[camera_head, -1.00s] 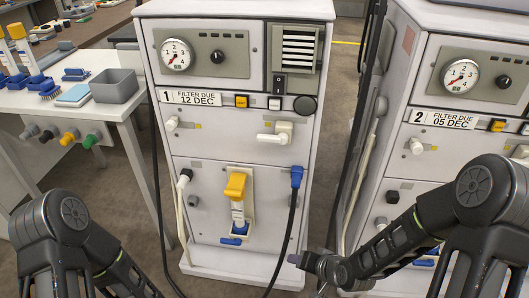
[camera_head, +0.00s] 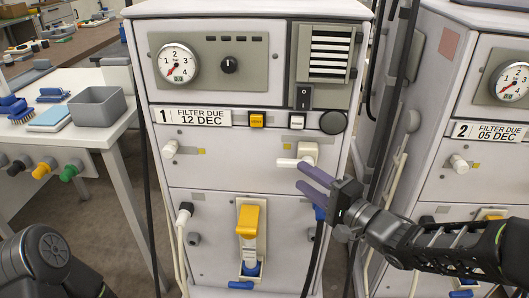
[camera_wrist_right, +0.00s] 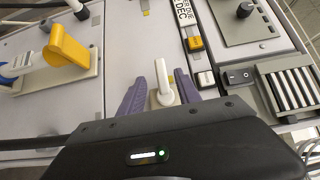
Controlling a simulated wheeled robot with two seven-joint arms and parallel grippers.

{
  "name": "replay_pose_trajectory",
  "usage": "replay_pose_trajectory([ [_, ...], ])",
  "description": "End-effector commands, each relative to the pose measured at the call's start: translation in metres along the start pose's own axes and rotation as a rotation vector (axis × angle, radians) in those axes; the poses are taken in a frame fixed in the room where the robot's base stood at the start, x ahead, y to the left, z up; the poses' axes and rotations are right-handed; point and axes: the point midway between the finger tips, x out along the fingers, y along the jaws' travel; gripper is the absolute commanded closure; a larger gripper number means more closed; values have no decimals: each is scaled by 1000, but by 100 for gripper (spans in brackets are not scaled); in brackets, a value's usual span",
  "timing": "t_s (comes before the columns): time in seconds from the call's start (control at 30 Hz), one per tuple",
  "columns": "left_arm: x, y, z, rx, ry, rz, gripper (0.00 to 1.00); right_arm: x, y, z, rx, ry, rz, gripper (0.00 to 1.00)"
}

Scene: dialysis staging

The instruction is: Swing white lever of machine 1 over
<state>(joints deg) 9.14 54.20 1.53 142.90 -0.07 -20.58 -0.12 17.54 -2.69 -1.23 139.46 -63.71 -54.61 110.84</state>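Machine 1 (camera_head: 232,95) faces me with its number plate on the left. Its white lever (camera_head: 290,163) points left from a square white mount on the right side of the panel. My right gripper (camera_head: 302,176) is open, its two purple fingers reaching towards the lever from the lower right. In the right wrist view the white lever (camera_wrist_right: 162,80) shows between the spread fingers (camera_wrist_right: 160,92); I cannot tell whether they touch it. My left arm is at the lower left, and its gripper is out of view.
A yellow-handled part (camera_head: 248,220) and a blue connector (camera_head: 319,213) with a dark hose sit below the lever. Machine 2 (camera_head: 475,180) stands close on the right, behind my right arm. A side table (camera_head: 100,138) with a grey bin (camera_head: 97,106) is on the left.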

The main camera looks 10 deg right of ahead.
Motion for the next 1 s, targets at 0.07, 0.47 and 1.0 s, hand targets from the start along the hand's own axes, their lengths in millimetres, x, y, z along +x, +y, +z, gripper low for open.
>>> replay_pose_trajectory([
  [0.07, 0, 1, 1, 2, -3, 1, 49, 0, 0, 0, 5, 0, -1, 60],
  [0.47, 2, 0, 1, 1, -3, 1, 49, 6, 1, 0, 4, -2, 1, 60],
  [1.0, 15, -5, 1, 0, -2, 1, 49, 75, 2, 0, 5, 0, 1, 60],
])
